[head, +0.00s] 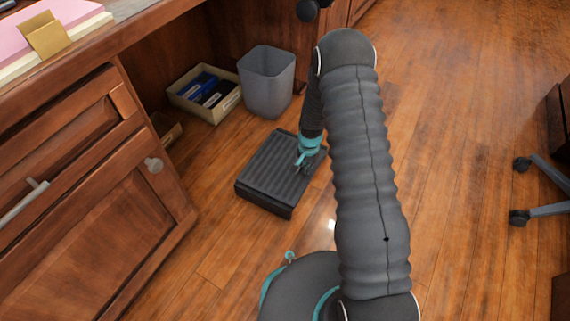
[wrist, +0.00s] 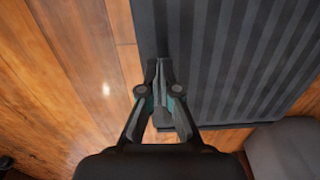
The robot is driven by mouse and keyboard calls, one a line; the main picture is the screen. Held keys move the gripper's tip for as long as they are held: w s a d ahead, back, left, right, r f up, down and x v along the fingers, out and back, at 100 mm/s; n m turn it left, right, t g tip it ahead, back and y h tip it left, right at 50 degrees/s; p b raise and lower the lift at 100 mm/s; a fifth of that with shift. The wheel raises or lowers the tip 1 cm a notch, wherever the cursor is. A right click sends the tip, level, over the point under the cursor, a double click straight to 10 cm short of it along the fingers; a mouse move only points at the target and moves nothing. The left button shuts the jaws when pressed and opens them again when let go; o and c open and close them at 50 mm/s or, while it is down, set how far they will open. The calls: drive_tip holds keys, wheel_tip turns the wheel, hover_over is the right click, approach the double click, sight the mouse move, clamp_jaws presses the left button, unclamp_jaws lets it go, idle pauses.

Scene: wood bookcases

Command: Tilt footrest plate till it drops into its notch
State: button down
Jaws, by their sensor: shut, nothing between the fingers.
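The footrest is a dark grey ribbed plate (head: 268,168) on the wood floor under the desk. Its near edge shows a thick dark side, with the base mostly hidden under the plate. I cannot tell the plate's exact tilt, and no notch shows. My gripper (head: 299,167) is shut and empty, at the right part of the plate in the head view. In the wrist view the closed fingertips (wrist: 158,64) overlap the long side edge of the ribbed plate (wrist: 245,50). I cannot tell whether they touch it.
A grey bin (head: 267,82) and a cream box (head: 207,112) with blue and dark items stand beyond the footrest. The desk's wooden cabinet (head: 95,210) is on the left. A chair's wheeled leg (head: 545,180) is at far right. The floor (head: 460,130) between is clear.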

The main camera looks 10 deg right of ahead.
drive_tip(key=shift+f+b, duration=0.65)
drive_tip(key=shift+f, duration=1.6)
idle(1.2)
drive_tip(key=shift+r, duration=0.15)
drive_tip(key=shift+r+p, duration=2.1)
drive_tip(key=shift+r, duration=1.8)
